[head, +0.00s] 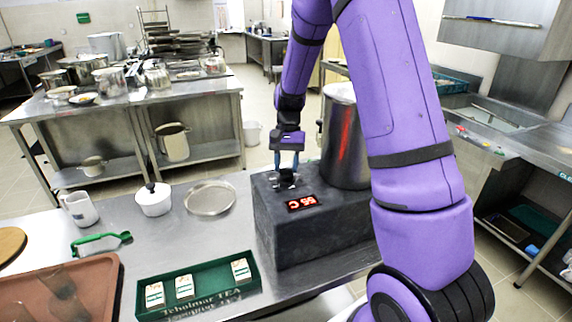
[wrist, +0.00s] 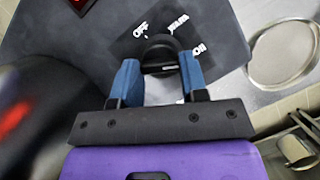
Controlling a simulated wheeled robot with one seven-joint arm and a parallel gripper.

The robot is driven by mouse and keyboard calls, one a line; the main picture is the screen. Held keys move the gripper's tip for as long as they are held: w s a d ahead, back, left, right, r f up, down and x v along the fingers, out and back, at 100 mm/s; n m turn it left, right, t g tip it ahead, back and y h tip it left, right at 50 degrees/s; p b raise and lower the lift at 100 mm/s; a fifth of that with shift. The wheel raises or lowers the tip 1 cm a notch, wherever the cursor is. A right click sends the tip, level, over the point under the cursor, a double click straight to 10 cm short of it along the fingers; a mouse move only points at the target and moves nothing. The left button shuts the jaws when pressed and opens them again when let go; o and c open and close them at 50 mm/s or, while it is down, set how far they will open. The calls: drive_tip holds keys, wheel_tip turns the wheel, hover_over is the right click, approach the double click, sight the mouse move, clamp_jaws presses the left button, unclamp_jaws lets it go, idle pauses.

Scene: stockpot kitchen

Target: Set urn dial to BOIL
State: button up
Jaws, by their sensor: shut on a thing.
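The urn is a steel vessel (head: 345,140) with a red stripe, standing on a dark grey base (head: 320,228). A red display (head: 301,203) on the base reads 55 C. A black dial (head: 285,183) sits on a black label plate on top of the base. My gripper (head: 286,170) points down onto the dial, its blue fingers shut on it. In the wrist view the dial (wrist: 160,44) stands between the two fingers (wrist: 158,72). White labels around it include OFF and one that looks like WARM. Another is partly hidden, so the dial's setting cannot be told.
A green tea tray (head: 200,287) lies left of the base on the steel counter. A round metal plate (head: 210,198), white lidded pot (head: 154,200), white jug (head: 80,209) and green-handled tool (head: 100,242) lie further left.

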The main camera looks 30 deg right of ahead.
drive_tip(key=shift+m, duration=0.3)
idle(0.4)
drive_tip(key=o, duration=0.9)
drive_tip(key=v, duration=1.1)
drive_tip(key=shift+s+d, duration=0.15)
drive_tip(key=shift+f, duration=0.1)
